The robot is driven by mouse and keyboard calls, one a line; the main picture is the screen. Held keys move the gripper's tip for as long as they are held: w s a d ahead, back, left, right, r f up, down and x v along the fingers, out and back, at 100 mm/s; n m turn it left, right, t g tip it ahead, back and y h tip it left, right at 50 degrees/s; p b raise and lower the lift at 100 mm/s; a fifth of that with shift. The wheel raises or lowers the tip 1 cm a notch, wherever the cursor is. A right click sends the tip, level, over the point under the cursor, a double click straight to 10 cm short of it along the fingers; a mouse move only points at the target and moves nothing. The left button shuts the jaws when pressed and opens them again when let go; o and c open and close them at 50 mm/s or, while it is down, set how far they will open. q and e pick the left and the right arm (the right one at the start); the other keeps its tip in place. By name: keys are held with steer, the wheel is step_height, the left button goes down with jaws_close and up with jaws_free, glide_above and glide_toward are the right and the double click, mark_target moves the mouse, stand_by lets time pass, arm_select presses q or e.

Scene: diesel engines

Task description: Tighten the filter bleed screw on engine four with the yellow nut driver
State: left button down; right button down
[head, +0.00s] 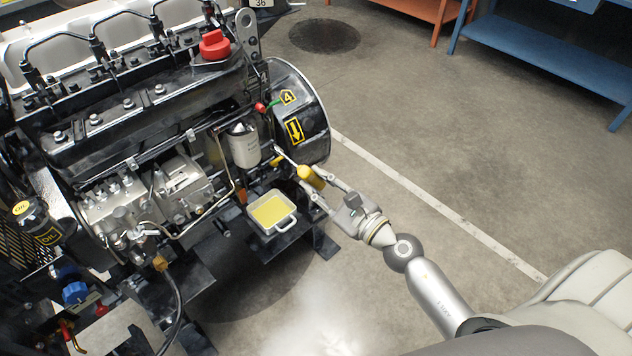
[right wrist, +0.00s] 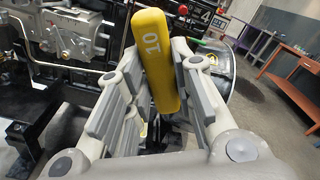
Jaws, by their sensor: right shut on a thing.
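I cannot clearly make out the bleed screw. My right gripper (head: 312,184) is shut on the handle of the yellow nut driver (head: 312,176), right of the filter. The driver's thin shaft points up and left toward the engine; whether its tip touches anything is unclear. In the right wrist view the yellow handle, marked "10" (right wrist: 153,55), sits between the fingers. My left gripper is out of view.
A tray (head: 286,225) holding yellow liquid sits below the filter. A red cap (head: 214,45) tops the engine, and a small red knob (head: 260,107) is above the filter. The floor to the right is clear up to a blue bench (head: 540,60).

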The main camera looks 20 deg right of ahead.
mark_target(291, 160)
steer(key=shift+p+x, duration=0.5)
steer(key=shift+x, duration=2.55)
steer(key=shift+w+a, duration=0.15)
steer(key=shift+w, duration=0.3)
steer(key=shift+x, duration=0.95)
steer(key=shift+w, duration=0.1)
steer(key=shift+p, duration=0.3)
